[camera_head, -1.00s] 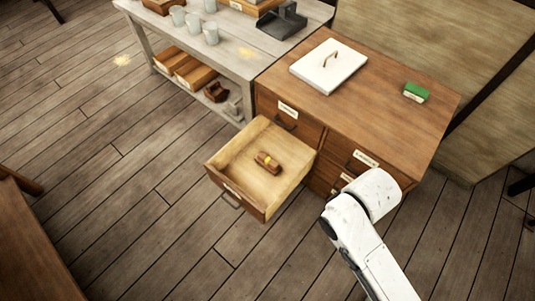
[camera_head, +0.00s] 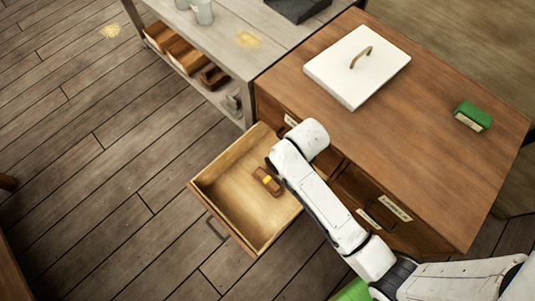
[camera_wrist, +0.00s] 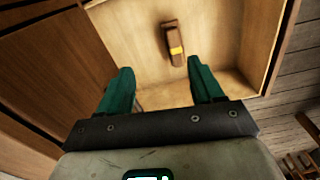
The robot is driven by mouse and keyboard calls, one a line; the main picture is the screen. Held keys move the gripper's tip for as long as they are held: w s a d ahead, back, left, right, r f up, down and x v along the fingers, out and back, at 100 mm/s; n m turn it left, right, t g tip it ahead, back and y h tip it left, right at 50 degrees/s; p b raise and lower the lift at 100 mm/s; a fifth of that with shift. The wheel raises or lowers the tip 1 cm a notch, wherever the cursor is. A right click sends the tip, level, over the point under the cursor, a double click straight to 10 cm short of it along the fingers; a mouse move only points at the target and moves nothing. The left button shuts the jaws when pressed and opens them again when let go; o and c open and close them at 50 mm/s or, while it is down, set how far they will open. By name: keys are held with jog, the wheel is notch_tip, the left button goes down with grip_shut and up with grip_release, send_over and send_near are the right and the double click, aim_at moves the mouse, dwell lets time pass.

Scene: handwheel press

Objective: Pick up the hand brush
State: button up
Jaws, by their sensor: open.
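The hand brush (camera_head: 267,181), brown with a yellow band, lies on the floor of the pulled-out drawer (camera_head: 221,196). In the wrist view the brush (camera_wrist: 174,43) lies beyond the fingertips, roughly between their lines and nearer the right finger. My gripper (camera_wrist: 158,82) is open and empty, with its two green fingers apart and pointing into the drawer. The brush is apart from both fingers. In the head view my arm reaches over the drawer's right side, and my gripper is hidden behind it.
The drawer's walls (camera_wrist: 269,45) stand around the brush. On the wooden cabinet (camera_head: 425,150) are a white lid-like plate with a handle (camera_head: 357,68) and a green block (camera_head: 472,115). A grey bench (camera_head: 228,62) with boxes stands at the back left.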

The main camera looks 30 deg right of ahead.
jog(key=n+b, duration=0.1)
jog(key=b, duration=0.6)
send_near(268, 179)
jog(key=f+b, duration=0.2)
jog(key=f, duration=0.1)
jog(key=f+b, duration=0.2)
jog(key=f, duration=0.2)
jog(key=f+b, duration=0.2)
jog(key=f, duration=0.1)
jog(key=shift+w+a+f, duration=0.1)
jog(key=shift+w+f, duration=0.2)
jog(key=c, duration=0.9)
notch_tip(268, 179, up, 10)
jog(key=p, duration=0.5)
jog(key=shift+r, duration=0.1)
